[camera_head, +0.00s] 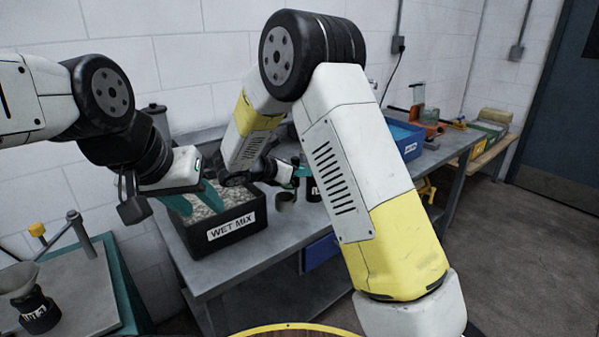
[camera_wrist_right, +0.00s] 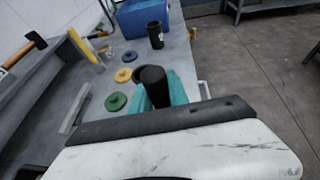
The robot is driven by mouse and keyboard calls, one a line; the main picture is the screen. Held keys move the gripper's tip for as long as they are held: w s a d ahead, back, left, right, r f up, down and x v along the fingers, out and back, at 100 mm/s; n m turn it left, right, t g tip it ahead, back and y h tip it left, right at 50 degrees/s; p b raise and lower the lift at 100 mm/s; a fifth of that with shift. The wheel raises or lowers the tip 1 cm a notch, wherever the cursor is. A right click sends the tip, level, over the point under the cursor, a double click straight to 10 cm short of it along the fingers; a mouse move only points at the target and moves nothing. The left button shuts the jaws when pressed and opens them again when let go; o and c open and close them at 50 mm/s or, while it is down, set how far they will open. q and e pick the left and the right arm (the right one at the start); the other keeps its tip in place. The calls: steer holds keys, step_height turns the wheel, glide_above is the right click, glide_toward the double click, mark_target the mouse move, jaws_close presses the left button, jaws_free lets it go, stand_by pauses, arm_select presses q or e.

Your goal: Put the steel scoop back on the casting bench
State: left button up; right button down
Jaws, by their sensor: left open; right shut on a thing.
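The steel scoop shows as a grey round cup (camera_head: 286,199) at the casting bench (camera_head: 240,268), right of the mix bin. My right gripper (camera_head: 296,176), partly hidden by its own arm, is there too. In the right wrist view its teal fingers (camera_wrist_right: 164,92) are shut on the scoop's black handle (camera_wrist_right: 153,76), with the grey cup rim (camera_wrist_right: 138,73) just beyond. I cannot tell whether the cup touches the bench. My left gripper (camera_head: 194,203) is open and empty over the black WET MIX bin (camera_head: 232,229), which holds grey grainy mix.
A black canister (camera_head: 313,190) stands right of the scoop. A blue bin (camera_head: 403,141) is farther along the bench. Yellow and green discs (camera_wrist_right: 115,102) lie left of my right gripper in the wrist view. A side table (camera_head: 85,285) with a funnel-topped jar is at lower left.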

steer(key=f, duration=0.1)
steer(key=w+f, duration=0.1)
steer(key=f, duration=0.1)
steer(key=shift+d+f, duration=0.15)
steer(key=shift+f, duration=0.15)
steer(key=shift+w+f, duration=0.1)
steer(key=c, duration=1.3)
jaws_free()
